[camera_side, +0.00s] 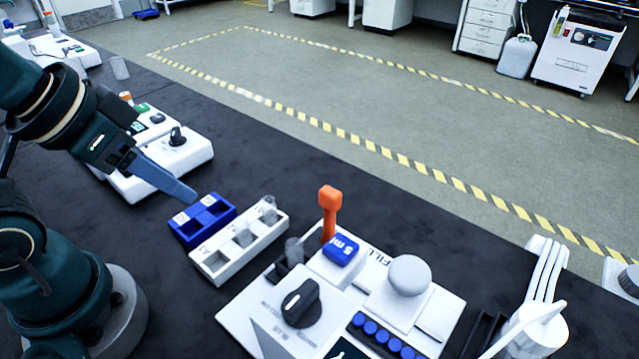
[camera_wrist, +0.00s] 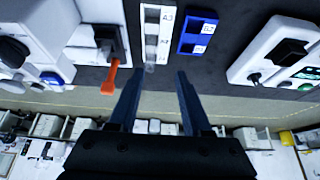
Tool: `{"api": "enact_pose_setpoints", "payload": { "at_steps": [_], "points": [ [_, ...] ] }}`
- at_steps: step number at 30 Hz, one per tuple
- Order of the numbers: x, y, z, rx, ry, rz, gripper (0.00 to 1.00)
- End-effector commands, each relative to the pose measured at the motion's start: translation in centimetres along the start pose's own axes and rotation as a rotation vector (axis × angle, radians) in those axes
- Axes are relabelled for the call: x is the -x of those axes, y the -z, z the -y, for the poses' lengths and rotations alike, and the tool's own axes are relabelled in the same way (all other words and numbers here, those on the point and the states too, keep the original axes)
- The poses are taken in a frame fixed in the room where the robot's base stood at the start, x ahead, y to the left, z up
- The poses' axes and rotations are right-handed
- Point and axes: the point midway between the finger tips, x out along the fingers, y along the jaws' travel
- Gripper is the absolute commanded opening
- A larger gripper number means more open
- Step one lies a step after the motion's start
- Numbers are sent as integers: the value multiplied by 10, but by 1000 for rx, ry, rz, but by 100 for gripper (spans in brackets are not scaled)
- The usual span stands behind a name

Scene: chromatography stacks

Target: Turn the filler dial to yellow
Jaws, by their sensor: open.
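The filler (camera_side: 378,275) is a white unit at the bottom middle of the side view, with part of the word "FILL" readable on it. Its dial (camera_side: 300,302) is a black knob on the front left part. I cannot make out any yellow mark around the dial. My gripper (camera_side: 186,191) is up and left of the filler, well apart from the dial, above the blue block. In the wrist view my gripper (camera_wrist: 156,90) is open with nothing between its fingers, and part of the filler lies at the upper left.
An orange lever (camera_side: 330,208) stands upright at the filler's back. A blue "5 ml" block (camera_side: 341,249) and a white round knob (camera_side: 409,274) sit on it. A white rack (camera_side: 220,270) and a blue block (camera_side: 187,233) stand left. Another white device (camera_side: 185,157) with a black knob is farther back.

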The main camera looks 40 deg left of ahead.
Motion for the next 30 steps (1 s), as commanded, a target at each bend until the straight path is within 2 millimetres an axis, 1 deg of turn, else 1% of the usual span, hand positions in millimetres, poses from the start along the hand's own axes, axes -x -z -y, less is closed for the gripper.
{"api": "enact_pose_setpoints", "payload": {
  "at_steps": [1, 5, 15, 17, 20, 23, 25, 29, 30],
  "points": [
    [3, 4, 0, -8, -1, -1, 49],
    [7, 7, 0, -18, -2, 3, 49],
    [8, 7, -1, -19, -3, 7, 49],
    [8, 7, -1, -8, -3, 8, 49],
    [11, 4, -1, 61, -2, 30, 49],
    [25, 15, -2, 171, -3, 40, 49],
    [34, 25, -8, 226, -14, 68, 49],
    [47, 44, -27, 291, -36, 141, 49],
    [50, 50, -35, 303, -41, 167, 49]
  ]
}}
